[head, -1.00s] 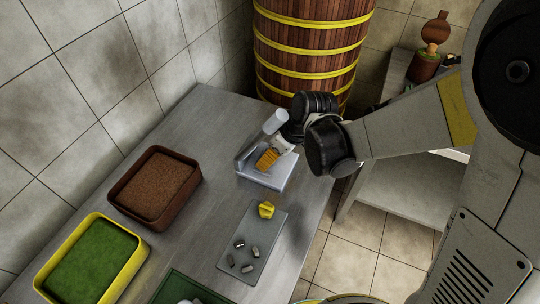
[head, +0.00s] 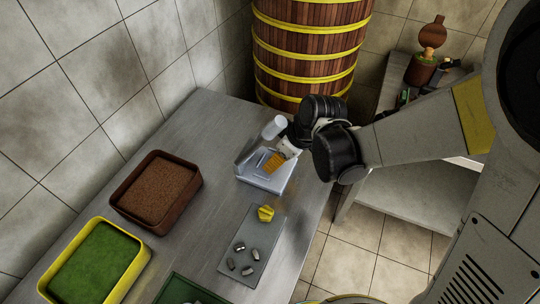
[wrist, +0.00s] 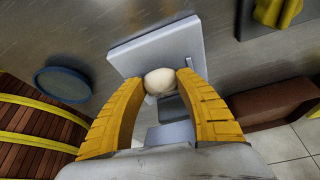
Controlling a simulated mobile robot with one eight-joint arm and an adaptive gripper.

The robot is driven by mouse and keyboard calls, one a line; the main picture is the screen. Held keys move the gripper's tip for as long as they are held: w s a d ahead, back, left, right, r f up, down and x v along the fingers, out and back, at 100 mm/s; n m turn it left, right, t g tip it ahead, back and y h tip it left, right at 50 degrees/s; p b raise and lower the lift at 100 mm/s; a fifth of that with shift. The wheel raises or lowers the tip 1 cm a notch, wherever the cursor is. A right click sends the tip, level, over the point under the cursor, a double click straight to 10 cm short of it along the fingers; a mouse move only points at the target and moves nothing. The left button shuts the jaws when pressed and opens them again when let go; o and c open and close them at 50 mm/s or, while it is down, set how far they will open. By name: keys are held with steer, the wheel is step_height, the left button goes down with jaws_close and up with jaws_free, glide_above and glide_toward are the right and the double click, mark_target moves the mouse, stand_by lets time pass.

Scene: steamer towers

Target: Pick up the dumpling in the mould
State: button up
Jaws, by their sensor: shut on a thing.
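My gripper (wrist: 162,80) has yellow ridged fingers and is shut on a pale, rounded dumpling (wrist: 160,83), held between the fingertips in the wrist view. The grey mould (wrist: 155,50) lies behind and below it, with a flat plate and stepped blocks. In the head view the mould (head: 246,172) stands on the metal table, and my gripper (head: 274,161) is over it. The dumpling is hidden in the head view. I cannot tell how far the dumpling is above the mould.
A brown tray (head: 118,200) and a yellow tray with green filling (head: 48,291) stand left on the table. A grey board (head: 250,222) carries a yellow piece (head: 266,213) and several small metal pieces. A wooden barrel (head: 305,60) stands behind the table.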

steer(key=s+d, duration=0.2)
steer(key=d, duration=0.2)
steer(key=s+d+p, duration=0.1)
steer(key=s+d, duration=0.2)
steer(key=d, duration=0.2)
steer(key=s+d+p, duration=0.1)
steer(key=s+d, duration=0.2)
steer(key=d, duration=0.1)
steer(key=shift+d, duration=0.4)
